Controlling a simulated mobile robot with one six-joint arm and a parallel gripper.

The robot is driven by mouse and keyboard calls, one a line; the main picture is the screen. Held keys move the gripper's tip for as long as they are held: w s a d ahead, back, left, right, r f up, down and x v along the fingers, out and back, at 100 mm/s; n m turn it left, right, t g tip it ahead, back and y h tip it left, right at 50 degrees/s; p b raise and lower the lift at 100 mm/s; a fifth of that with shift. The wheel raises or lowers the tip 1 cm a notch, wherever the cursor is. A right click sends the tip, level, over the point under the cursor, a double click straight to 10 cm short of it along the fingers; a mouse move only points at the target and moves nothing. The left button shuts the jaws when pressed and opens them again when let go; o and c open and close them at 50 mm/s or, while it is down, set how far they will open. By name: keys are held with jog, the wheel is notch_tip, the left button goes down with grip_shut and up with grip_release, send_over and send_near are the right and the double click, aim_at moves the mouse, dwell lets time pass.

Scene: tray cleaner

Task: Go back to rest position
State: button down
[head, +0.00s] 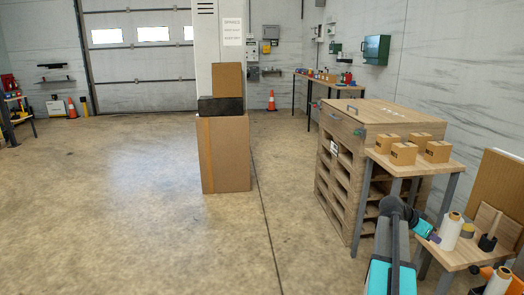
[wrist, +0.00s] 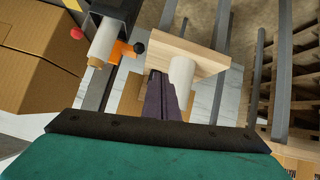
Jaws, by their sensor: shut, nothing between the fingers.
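My gripper (head: 435,238) is at the lower right of the head view, close beside a white roll (head: 451,231) on a small wooden table. In the wrist view my gripper's dark purple fingers (wrist: 158,82) are together with nothing held between them. The white roll (wrist: 182,74) stands just right of the fingers there. I cannot tell whether the fingers touch it. My teal and dark arm reaches up from the bottom of the head view and bends right toward the roll.
A higher wooden table (head: 413,157) carries small cardboard boxes (head: 403,153). A slatted wooden cabinet (head: 345,150) stands behind it. A black pot (head: 487,243) sits right of the roll. A large carton (head: 223,155) stands mid-room. The floor to the left is open.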

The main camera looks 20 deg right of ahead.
jog(key=w+a+f+n+t+y+p, duration=0.1)
jog(key=w+a+f+n+p, duration=0.1)
jog(key=w+a+f, duration=0.5)
jog(key=w+a+f+n+y+p, duration=0.1)
jog(key=w+a+f+n+p, duration=0.25)
jog(key=a, duration=0.65)
jog(key=a+f+n+y+p, duration=0.2)
jog(key=a+f+p, duration=0.1)
jog(key=a+f, duration=1.25)
jog(key=s+a+f+n+g+y+p, duration=0.1)
jog(key=s+a+f+n+p, duration=0.15)
jog(key=s+a, duration=0.45)
jog(key=s+a+f+n+y+p, duration=0.1)
jog(key=s+a+f+n+p, duration=0.15)
jog(key=a, duration=0.95)
jog(key=s+a+f+n+g+y, duration=0.1)
jog(key=s+a+f+n+y, duration=0.1)
jog(key=s+a, duration=0.5)
jog(key=s+a+f+n+g+y+p, duration=0.1)
jog(key=s+a+f+n+y, duration=0.1)
jog(key=s+a+n, duration=0.2)
jog(key=s+a, duration=0.3)
jog(key=s, duration=0.2)
jog(key=shift+a+g, duration=0.3)
jog(key=shift+a, duration=0.1)
jog(key=shift+n, duration=0.25)
